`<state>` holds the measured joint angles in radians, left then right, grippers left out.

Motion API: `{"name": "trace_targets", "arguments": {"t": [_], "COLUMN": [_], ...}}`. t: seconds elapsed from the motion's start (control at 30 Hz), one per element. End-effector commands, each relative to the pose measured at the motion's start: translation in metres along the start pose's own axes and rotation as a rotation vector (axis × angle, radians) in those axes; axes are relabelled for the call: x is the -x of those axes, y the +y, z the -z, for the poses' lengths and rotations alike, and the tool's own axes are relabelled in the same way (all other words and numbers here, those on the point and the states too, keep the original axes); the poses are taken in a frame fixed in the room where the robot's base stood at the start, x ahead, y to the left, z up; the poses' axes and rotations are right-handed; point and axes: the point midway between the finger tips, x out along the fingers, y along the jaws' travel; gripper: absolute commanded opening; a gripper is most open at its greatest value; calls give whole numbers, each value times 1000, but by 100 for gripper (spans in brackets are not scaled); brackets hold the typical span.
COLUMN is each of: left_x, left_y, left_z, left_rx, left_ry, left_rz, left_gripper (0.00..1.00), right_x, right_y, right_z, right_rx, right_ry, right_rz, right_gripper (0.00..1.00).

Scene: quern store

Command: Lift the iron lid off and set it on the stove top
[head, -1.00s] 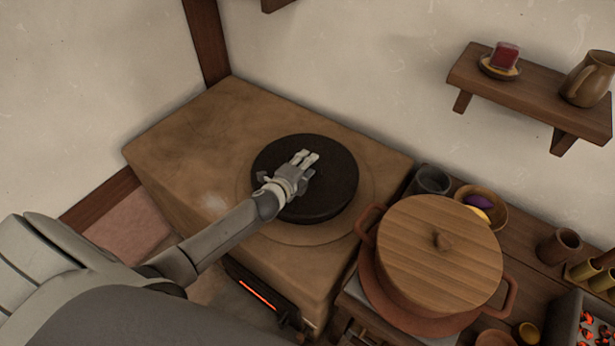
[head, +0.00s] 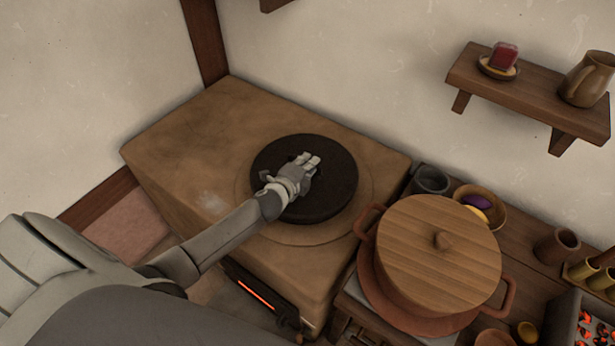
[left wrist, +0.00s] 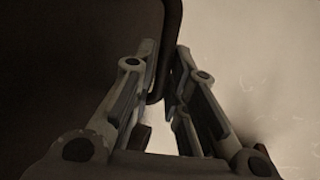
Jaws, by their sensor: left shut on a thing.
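The iron lid (head: 335,185) is a thick, black, round disc over the ringed round area of the stove top (head: 190,145). In the head view I cannot tell whether it rests there or is slightly raised. My left gripper (head: 310,163) is over the middle of the lid and shut on it; the hand hides the part it grips. In the left wrist view, the two fingers of my left gripper (left wrist: 163,95) stand close on either side of a dark edge, and a large dark surface fills the left. My right gripper is not in view.
A big clay pot with a wooden lid (head: 400,245) stands right of the stove, close to its edge. A dark cup (head: 432,180) and a bowl (head: 490,205) are behind it. The left part of the stove top is bare. A wall shelf (head: 520,95) is at upper right.

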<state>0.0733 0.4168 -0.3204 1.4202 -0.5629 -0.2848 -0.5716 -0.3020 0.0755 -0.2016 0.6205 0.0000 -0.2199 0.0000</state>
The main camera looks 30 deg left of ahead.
Motion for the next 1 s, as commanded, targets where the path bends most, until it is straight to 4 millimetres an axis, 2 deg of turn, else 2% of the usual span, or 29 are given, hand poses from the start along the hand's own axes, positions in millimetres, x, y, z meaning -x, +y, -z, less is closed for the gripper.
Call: {"name": "trace_targets", "arguments": {"t": [0.33, 0.57, 1.0], "left_x": [1, 11, 81], "left_y": [-8, -35, -76], "left_z": [2, 0, -1], "left_rx": [6, 3, -1], "left_ry": [6, 6, 5], "left_rz": [7, 11, 11], "left_gripper": [0, 0, 0], "right_x": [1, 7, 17], "right_y": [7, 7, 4], "right_z": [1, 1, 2], "right_rx": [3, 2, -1], "right_ry": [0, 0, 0], "right_rz": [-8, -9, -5], "right_gripper": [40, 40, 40]}}
